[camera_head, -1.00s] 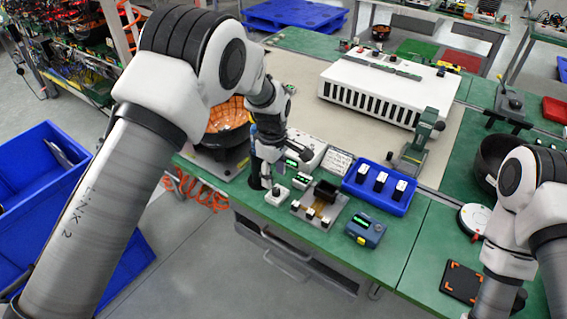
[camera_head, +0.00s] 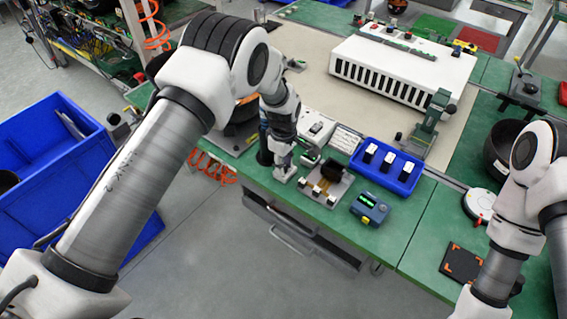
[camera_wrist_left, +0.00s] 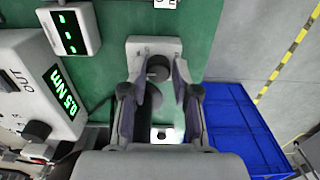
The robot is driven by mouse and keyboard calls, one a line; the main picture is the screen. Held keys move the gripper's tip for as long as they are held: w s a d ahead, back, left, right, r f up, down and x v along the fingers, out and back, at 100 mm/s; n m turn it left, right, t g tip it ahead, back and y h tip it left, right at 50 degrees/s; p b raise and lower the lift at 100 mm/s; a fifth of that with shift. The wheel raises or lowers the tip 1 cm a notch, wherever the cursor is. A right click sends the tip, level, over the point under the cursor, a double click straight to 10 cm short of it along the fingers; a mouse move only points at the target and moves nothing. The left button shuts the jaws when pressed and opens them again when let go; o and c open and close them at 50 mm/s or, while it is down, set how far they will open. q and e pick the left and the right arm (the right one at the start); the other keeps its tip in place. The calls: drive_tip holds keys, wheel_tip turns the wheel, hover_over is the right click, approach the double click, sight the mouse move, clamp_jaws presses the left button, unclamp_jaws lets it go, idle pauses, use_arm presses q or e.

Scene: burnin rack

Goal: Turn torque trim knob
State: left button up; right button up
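A small light grey block (camera_wrist_left: 130,50) carries a dark round knob (camera_wrist_left: 158,68) in the left wrist view. In the head view the left gripper (camera_head: 285,168) points down over the block near the bench's front edge and largely hides the knob. A white torque unit (camera_wrist_left: 25,95) stands to the left in the wrist view, its green display reading about 0.5 Nm. My right arm shows at the right of the head view; its gripper is not clearly in view.
Close to the gripper are a fixture with white-topped parts (camera_head: 325,187), a blue bin with several dark-and-white parts (camera_head: 405,178) and a blue meter (camera_head: 369,208). A large white vented unit (camera_head: 400,70) stands behind. A blue crate (camera_head: 60,135) is at the left.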

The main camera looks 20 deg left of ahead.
use_arm(q)
drive_tip(key=shift+f, duration=0.15)
clamp_jaws()
drive_tip(key=shift+m, duration=0.3)
drive_tip(key=m+b, duration=0.1)
drive_tip(key=m, duration=0.2)
drive_tip(key=shift+f, duration=0.15)
drive_tip(key=m, duration=0.4)
drive_tip(key=shift+s+m, duration=0.1)
drive_tip(key=shift+m, duration=2)
